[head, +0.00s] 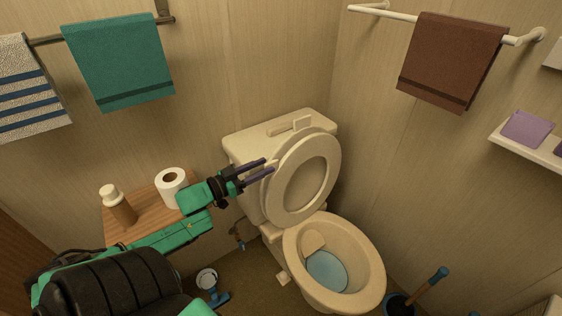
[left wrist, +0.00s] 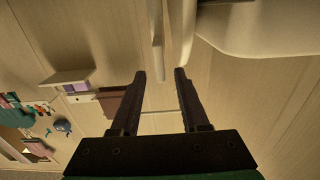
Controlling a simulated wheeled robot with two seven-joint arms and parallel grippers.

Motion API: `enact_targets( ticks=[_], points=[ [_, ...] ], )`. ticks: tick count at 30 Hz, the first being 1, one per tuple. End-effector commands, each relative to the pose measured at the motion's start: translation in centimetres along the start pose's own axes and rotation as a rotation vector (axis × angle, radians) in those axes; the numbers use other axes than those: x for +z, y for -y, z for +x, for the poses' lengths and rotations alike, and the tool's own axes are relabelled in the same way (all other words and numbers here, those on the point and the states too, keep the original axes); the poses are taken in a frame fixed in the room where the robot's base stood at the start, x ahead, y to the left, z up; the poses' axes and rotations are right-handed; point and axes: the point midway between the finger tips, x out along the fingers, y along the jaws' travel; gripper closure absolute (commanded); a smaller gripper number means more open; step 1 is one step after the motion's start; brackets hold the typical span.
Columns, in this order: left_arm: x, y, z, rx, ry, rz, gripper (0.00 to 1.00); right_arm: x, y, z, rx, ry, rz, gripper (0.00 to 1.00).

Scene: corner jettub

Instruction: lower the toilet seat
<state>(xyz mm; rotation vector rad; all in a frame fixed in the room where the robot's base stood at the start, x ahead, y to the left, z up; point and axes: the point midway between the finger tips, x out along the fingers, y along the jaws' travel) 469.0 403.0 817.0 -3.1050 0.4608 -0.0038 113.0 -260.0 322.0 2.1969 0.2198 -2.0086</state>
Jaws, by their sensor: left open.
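The toilet seat (head: 335,160) is a cream ring standing raised, leaning back toward the tank, with the lid (head: 305,183) behind it, visible through the ring's hole. The bowl (head: 373,262) below is uncovered. My left gripper (head: 269,166) is open, its two dark fingers pointing right at the upper left edge of the raised seat and lid. In the left wrist view, the empty fingers (left wrist: 160,74) point at two thin pale edges (left wrist: 158,40), likely the seat and lid; contact cannot be told. My right gripper is not in view.
The tank (head: 240,147) stands behind the seat. A wooden surface (head: 147,208) with a paper roll (head: 171,186) and a bottle (head: 118,207) lies under my left forearm. A plunger (head: 428,285) stands right of the bowl. The space above the bowl is clear.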

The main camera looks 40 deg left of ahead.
Motion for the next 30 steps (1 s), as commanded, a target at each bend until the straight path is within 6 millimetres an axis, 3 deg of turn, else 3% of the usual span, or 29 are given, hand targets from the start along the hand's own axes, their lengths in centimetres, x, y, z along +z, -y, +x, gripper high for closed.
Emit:
enact_targets(
  ticks=[3, 9, 19, 22, 23, 30],
  points=[
    [0.1, 0.1, 3.1, 0.0, -0.005, 0.002, 0.55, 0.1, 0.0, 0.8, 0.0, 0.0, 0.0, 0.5],
    [0.1, 0.1, 6.1, -0.002, 0.0, 0.002, 0.55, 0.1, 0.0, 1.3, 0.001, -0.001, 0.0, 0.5],
    [0.1, 0.1, 6.7, -0.002, 0.002, 0.001, 0.55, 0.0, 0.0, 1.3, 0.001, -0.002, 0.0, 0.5],
    [0.1, 0.1, 6.7, -0.002, 0.002, 0.001, 0.93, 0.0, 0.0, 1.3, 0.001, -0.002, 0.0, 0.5],
    [0.1, 0.1, 6.7, -0.002, 0.002, 0.001, 1.0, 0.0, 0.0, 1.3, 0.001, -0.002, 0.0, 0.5],
    [0.1, 0.0, 6.7, -0.002, 0.002, 0.001, 1.0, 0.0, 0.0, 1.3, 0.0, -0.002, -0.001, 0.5]
  ],
)
